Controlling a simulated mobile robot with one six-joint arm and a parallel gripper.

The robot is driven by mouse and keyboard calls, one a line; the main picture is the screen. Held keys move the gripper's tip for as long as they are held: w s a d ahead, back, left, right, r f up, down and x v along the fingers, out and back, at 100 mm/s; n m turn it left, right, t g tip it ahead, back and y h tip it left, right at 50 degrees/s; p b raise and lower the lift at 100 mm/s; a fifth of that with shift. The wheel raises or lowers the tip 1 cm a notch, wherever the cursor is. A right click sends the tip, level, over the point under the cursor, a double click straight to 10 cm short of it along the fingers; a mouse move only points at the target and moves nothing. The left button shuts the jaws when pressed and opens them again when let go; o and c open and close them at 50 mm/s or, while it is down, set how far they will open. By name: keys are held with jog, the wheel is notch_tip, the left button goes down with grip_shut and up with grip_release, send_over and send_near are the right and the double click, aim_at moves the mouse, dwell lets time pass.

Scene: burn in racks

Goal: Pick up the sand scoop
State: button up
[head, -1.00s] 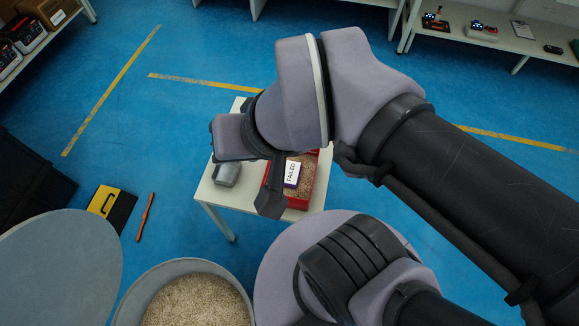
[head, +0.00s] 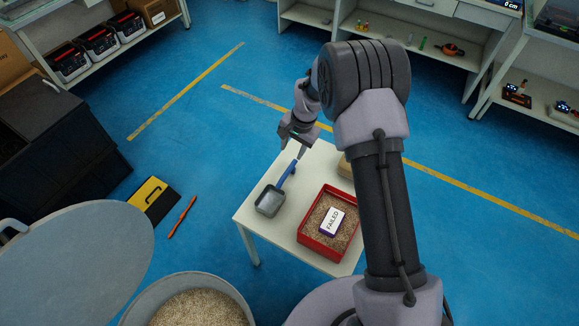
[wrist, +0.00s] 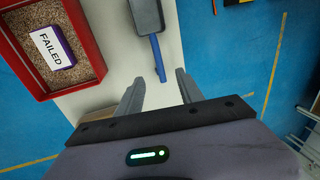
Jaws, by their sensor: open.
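The sand scoop has a grey, square pan (head: 270,201) and a blue handle (head: 286,176). It lies on the white table (head: 318,162), its handle pointing toward my gripper (head: 299,148). In the wrist view the pan (wrist: 147,16) is at the top and the blue handle (wrist: 158,58) runs down toward my gripper (wrist: 159,77). The two fingers are apart with nothing held. The handle's end shows between the fingertips in the picture; the height gap cannot be told.
A red tray (head: 306,240) of grains holds a box labelled FAILED (head: 332,221), beside the scoop. A tan object (head: 346,166) is partly hidden behind my arm. A bin of grains (head: 190,308) stands in front. A yellow-and-black case (head: 148,197) and an orange stick (head: 182,216) lie on the floor.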

aim_at(284, 176)
jog(key=b+x, duration=0.2)
jog(key=x, duration=0.4)
jog(key=b+x, duration=0.2)
jog(key=x, duration=0.5)
jog(key=shift+s+d+f, duration=0.15)
jog(key=shift+s+f, duration=0.05)
jog(key=shift+f, duration=0.15)
jog(key=b+x, duration=0.2)
jog(key=x, duration=0.1)
jog(key=b+x, duration=0.1)
jog(key=x, duration=0.1)
jog(key=shift+s+f, duration=0.2)
jog(key=shift+s, duration=0.1)
jog(key=shift+r, duration=0.15)
jog(key=shift+c, duration=0.8)
grip_shut()
